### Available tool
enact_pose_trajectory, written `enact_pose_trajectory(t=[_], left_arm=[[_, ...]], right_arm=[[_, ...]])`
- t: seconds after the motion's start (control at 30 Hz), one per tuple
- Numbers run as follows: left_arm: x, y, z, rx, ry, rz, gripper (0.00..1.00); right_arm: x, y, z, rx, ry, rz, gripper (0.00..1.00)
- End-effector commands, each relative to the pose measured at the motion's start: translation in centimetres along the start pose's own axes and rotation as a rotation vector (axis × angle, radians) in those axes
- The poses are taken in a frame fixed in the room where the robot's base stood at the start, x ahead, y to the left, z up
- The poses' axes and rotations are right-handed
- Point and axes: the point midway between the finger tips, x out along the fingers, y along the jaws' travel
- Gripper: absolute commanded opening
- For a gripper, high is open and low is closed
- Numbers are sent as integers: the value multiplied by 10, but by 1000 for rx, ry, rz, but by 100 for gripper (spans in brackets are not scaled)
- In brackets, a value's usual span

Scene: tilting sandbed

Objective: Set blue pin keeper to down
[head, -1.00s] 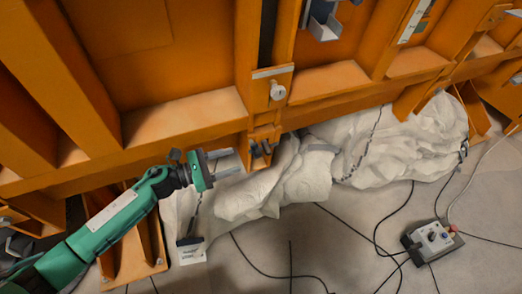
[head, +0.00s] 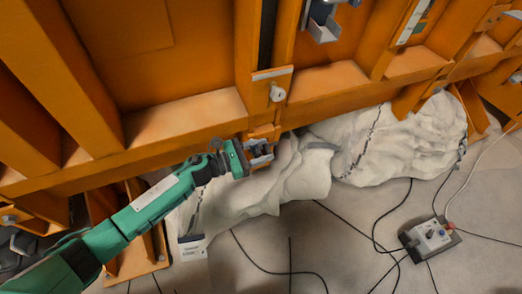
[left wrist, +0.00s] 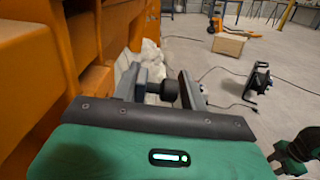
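The blue pin keeper (head: 262,148) is a small dark blue-grey part on an orange bracket at the lower edge of the orange frame. In the head view my left gripper (head: 259,154) is at it and partly covers it. In the left wrist view the fingers of my left gripper (left wrist: 170,92) stand apart, with a dark round knob (left wrist: 168,90) between them. Whether a finger touches the knob, I cannot tell. The keeper's exact setting is hidden by the fingers.
The orange frame (head: 180,120) fills the upper head view. A grey control box (head: 430,236) with cables is on the floor at right.

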Motion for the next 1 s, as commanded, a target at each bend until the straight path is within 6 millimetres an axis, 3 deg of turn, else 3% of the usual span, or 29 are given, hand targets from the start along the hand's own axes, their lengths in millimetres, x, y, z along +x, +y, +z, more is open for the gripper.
enact_pose_trajectory(t=[0.03,0.2,1.0], left_arm=[[0,-1,0,0,-1,-3,29],[0,-3,0,-1,-1,-6,0],[2,-8,-2,-6,8,-16,0]], right_arm=[[0,0,0,0,0,0,36],[0,1,1,-1,-1,1,36],[4,1,5,-1,3,1,36]])
